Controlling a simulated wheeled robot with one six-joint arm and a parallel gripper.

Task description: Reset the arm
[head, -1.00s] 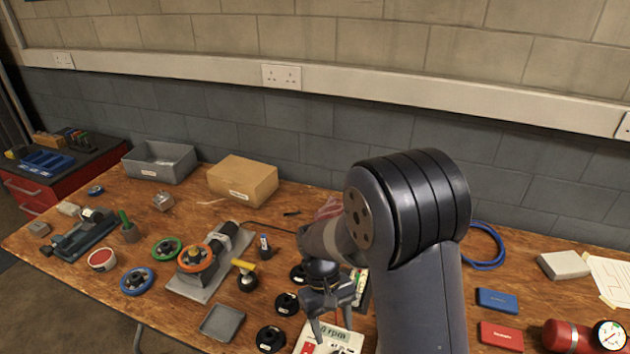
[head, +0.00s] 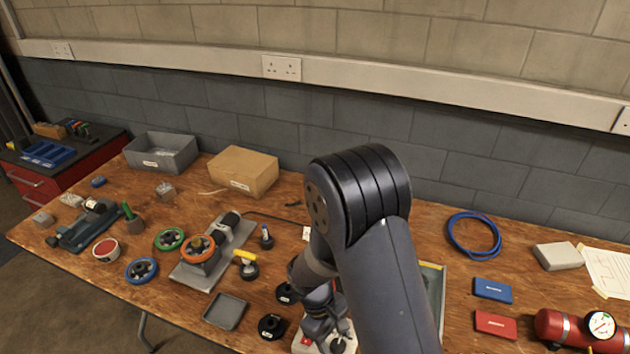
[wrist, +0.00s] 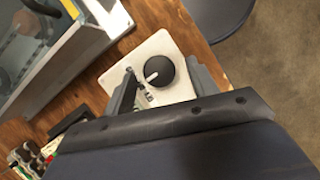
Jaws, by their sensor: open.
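My gripper (head: 322,324) is in the head view at the front middle of the wooden bench, low beside my own arm and pointing down. In the wrist view my gripper (wrist: 158,88) has its two fingers apart with nothing held between them. Beyond the fingers is a white box with a black knob (wrist: 160,72). The same white box (head: 305,340) shows in the head view under the gripper, partly hidden by it. I cannot tell whether the fingers touch the box.
Left of the gripper are black round pieces (head: 271,327), a grey tray (head: 225,312) and a motor with an orange wheel (head: 199,249). Right of my arm are blue (head: 493,290) and red (head: 495,325) boxes and a red cylinder with a gauge (head: 565,328). A cardboard box (head: 243,171) stands behind.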

